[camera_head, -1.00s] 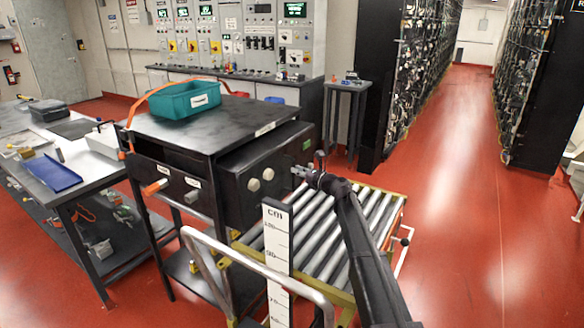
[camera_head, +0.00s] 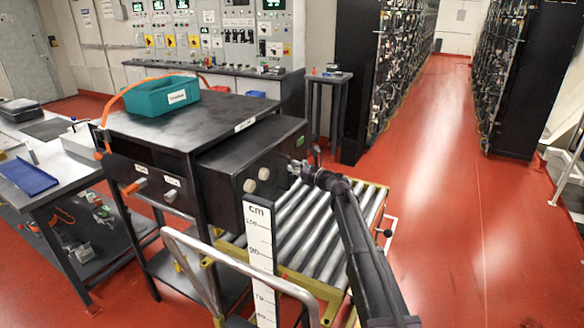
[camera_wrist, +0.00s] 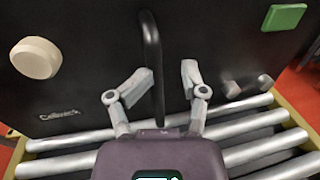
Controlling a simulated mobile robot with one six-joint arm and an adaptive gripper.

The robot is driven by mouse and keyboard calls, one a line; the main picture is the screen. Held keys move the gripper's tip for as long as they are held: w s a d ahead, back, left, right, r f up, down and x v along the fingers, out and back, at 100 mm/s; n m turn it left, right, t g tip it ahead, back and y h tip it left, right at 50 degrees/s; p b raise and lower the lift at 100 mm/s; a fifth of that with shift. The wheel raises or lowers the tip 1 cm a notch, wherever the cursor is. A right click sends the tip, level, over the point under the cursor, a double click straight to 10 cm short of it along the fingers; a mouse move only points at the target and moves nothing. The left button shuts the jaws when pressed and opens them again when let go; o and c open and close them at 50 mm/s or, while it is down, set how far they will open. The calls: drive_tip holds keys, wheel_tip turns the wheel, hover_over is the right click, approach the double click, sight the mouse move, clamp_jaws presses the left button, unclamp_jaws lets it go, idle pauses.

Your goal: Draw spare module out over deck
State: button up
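The spare module (camera_head: 225,160) is a black box sticking out of the right side of a black stand (camera_head: 175,118), over the roller deck (camera_head: 318,220). Its front has cream knobs and, in the wrist view, a black vertical handle (camera_wrist: 152,60) and a green patch. My gripper (camera_head: 297,168) is at this front face. In the wrist view my gripper (camera_wrist: 168,78) has its fingers either side of the handle, drawn partly together. The left finger meets the handle; a small gap shows on the right. The module's rear is hidden inside the stand.
A teal bin (camera_head: 160,97) sits on the stand. A white cm scale (camera_head: 260,250) and a grey rail (camera_head: 205,270) stand in front of the deck. A workbench (camera_head: 60,195) is at left, racks (camera_head: 395,75) at the back. The red aisle at right is clear.

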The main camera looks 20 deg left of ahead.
drive_tip(key=v, duration=1.5)
drive_tip(key=shift+d, duration=0.3)
idle(1.5)
drive_tip(key=shift+s, duration=0.2)
idle(0.4)
drive_tip(key=v, duration=1.2)
drive_tip(key=shift+w, duration=0.1)
